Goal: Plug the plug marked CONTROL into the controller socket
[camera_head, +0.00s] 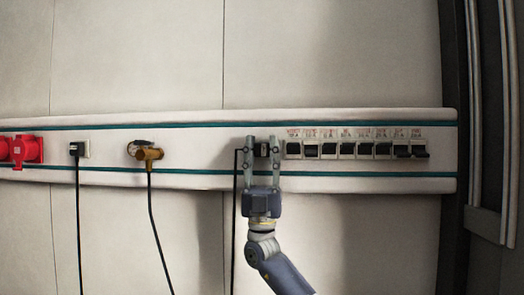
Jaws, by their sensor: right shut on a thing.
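My right gripper (262,144) reaches up from below to the white wall panel, its two grey fingers on either side of a small dark plug (262,150). It is shut on this plug. The plug is at the panel face, and I cannot tell whether it sits in a socket. A black cable (236,200) runs down just left of the gripper, and it seems to join the plug behind the left finger. No CONTROL marking can be read, and I cannot tell which opening is the controller socket. My left gripper is out of view.
A row of black switches (347,150) with small labels is close right of the gripper.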

